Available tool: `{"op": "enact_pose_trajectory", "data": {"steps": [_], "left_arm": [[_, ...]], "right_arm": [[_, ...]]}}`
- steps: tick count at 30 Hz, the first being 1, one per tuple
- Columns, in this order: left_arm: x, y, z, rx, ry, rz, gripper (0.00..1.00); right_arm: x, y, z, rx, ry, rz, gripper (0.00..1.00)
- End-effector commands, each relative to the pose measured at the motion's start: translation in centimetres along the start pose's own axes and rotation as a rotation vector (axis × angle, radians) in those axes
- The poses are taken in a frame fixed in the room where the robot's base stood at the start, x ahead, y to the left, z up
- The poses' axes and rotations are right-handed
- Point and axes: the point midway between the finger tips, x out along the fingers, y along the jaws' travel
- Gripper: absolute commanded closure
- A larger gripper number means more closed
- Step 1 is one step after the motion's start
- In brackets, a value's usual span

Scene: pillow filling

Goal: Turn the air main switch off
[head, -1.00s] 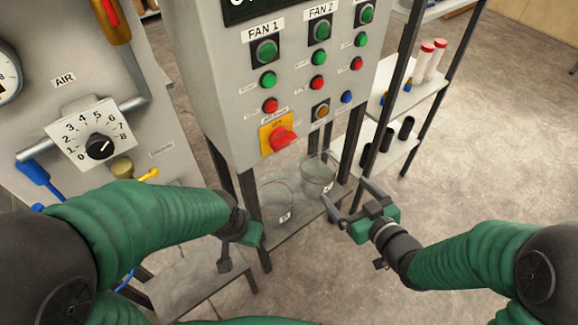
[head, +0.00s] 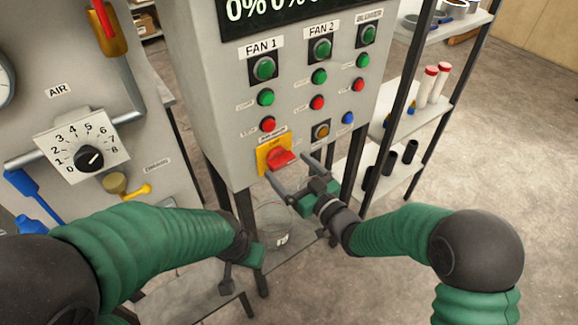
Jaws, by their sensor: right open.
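A red rotary switch (head: 283,157) on a yellow plate (head: 264,160) sits at the bottom of the grey control box (head: 215,80); the small label above it is too blurred to read. My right gripper (head: 289,169) is open and empty. Its two fingertips are just below and in front of the red switch, one toward each side; I cannot tell whether they touch it. My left gripper (head: 240,268) hangs low at the left of the box's legs, and its jaws are not clear.
A panel marked AIR (head: 59,90) at the left carries a numbered dial (head: 90,158), pipes, and blue, red and yellow handles. Green and red buttons fill the box above the switch. A glass beaker (head: 275,225) stands below. A shelf rack (head: 405,115) is at the right.

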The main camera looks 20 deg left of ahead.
Motion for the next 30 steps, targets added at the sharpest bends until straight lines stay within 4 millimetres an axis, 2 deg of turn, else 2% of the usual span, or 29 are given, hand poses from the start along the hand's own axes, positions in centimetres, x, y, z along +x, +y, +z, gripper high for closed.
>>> {"op": "enact_pose_trajectory", "data": {"steps": [3, 10, 24, 30], "left_arm": [[-0.04, 0.0, -0.01, 0.0, 0.0, 0.0, 1.0], [-0.03, -0.01, 0.0, 0.0, 0.0, 0.0, 1.0], [-0.02, -0.01, 0.0, 0.0, 0.0, 0.0, 1.0], [0.17, -0.01, 0.05, 0.0, 0.0, 0.0, 1.0]], "right_arm": [[0.83, -0.08, 0.02, 0.001, 0.0, 0.0, 0.09], [0.88, -0.07, 0.03, 0.001, -0.001, 0.0, 0.09], [0.79, -0.03, 0.04, 0.0, -0.001, 0.0, 0.71], [0.78, -0.02, 0.15, -0.009, -0.002, 0.001, 0.71]]}}
